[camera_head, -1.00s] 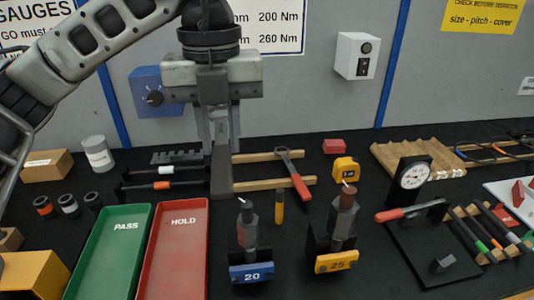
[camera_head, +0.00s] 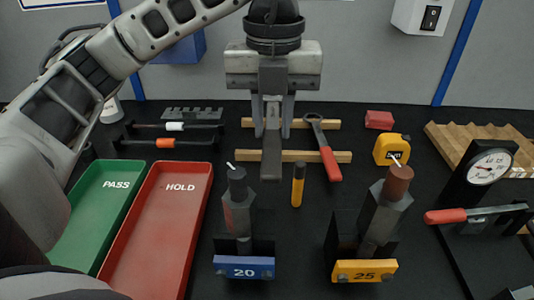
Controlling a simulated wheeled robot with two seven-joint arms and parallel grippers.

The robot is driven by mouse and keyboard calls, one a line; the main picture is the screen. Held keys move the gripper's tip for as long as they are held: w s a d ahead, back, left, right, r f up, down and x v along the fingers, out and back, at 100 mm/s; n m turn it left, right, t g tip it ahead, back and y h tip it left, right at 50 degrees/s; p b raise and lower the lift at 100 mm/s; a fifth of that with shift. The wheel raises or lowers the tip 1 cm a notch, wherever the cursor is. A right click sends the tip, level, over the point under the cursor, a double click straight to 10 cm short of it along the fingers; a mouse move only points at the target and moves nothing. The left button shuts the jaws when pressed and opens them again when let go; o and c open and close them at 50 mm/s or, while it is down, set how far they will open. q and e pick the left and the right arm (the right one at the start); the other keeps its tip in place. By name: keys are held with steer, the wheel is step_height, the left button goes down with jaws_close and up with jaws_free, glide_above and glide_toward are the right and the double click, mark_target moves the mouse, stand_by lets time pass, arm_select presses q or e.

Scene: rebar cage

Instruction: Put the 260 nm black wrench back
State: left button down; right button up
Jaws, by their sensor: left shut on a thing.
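My left gripper (camera_head: 273,128) points down over the wooden rails of the rack (camera_head: 313,156) at the back middle. It is shut on the black wrench (camera_head: 271,165), whose dark handle points toward me across the front rail. The fingers hide the wrench's far end. I cannot tell whether the wrench touches the rails or hangs just above them. A red-handled wrench (camera_head: 329,160) lies across the same rails, to the right of the black one and apart from it. My right gripper is not in view.
The blue 20 stand (camera_head: 244,267) and yellow 25 stand (camera_head: 364,271) hold upright dark tools in front of the rack. A tape measure (camera_head: 392,149) and red block (camera_head: 379,119) are right. The HOLD tray (camera_head: 155,235) and PASS tray (camera_head: 97,210) are left.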

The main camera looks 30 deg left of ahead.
mark_target(267, 103)
arm_select(q)
steer(key=shift+f, duration=0.5)
steer(key=w+a+f, duration=0.1)
steer(key=w, duration=0.1)
steer(key=w+a+f, duration=0.1)
steer(key=w+a, duration=0.1)
steer(key=w+a+f, duration=0.1)
steer(key=w+a, duration=0.1)
steer(key=shift+w+a+f+b, duration=0.15)
steer(key=shift+w+f+b, duration=0.25)
steer(key=w+a+f, duration=0.2)
steer(key=f, duration=0.1)
steer(key=w+a+f, duration=0.1)
steer(key=w+f, duration=0.1)
steer(key=shift+f+b, duration=0.15)
steer(key=shift+b, duration=0.15)
steer(key=shift+w+a+f, duration=0.1)
steer(key=shift+f, duration=0.85)
steer(key=shift+w+a+f, duration=0.1)
steer(key=shift+f, duration=0.8)
steer(key=shift+f, duration=0.2)
steer(key=c, duration=1.2)
jaws_free()
steer(key=shift+s, duration=0.1)
